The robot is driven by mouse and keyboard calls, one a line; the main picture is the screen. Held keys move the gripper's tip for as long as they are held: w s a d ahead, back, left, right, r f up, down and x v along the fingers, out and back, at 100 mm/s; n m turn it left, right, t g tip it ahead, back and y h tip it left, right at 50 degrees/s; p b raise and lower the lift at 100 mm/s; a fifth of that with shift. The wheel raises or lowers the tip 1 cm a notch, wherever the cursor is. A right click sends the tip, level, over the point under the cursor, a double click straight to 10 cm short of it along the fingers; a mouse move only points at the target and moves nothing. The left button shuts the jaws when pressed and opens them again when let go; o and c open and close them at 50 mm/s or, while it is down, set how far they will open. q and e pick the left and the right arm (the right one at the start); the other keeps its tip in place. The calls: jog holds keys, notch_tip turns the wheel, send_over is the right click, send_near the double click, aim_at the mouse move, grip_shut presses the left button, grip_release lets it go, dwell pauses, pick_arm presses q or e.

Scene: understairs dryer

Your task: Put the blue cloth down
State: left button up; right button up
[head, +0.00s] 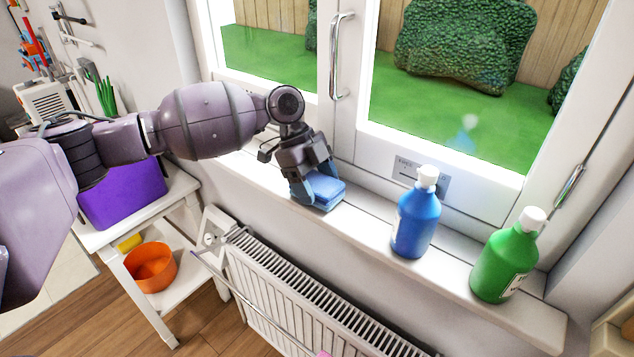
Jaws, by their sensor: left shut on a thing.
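The blue cloth (328,192) is a folded blue piece at the left part of the white windowsill (367,222). My left gripper (314,186) comes down over it from the left and is shut on it. The cloth is at sill level, and I cannot tell whether it rests on the sill or hangs just above it. The gripper fingers hide part of the cloth. My right gripper is not in view.
A blue bottle (415,222) and a green bottle (507,262) with white caps stand on the sill to the right. Bare sill lies between the cloth and the blue bottle. A window handle (340,56) is behind, a radiator (290,295) below. A purple box (125,196) stands left.

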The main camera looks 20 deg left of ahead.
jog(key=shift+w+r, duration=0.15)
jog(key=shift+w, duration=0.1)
pick_arm(q)
jog(key=shift+f, duration=0.15)
jog(key=o, duration=1)
jog(key=shift+c, duration=0.2)
jog(key=shift+f+b, duration=0.15)
jog(key=shift+b, duration=0.2)
jog(key=v, duration=1)
jog(key=shift+s+d, duration=0.15)
jog(key=shift+s, duration=0.15)
jog(key=shift+a+r, duration=0.3)
jog(key=shift+r, duration=0.25)
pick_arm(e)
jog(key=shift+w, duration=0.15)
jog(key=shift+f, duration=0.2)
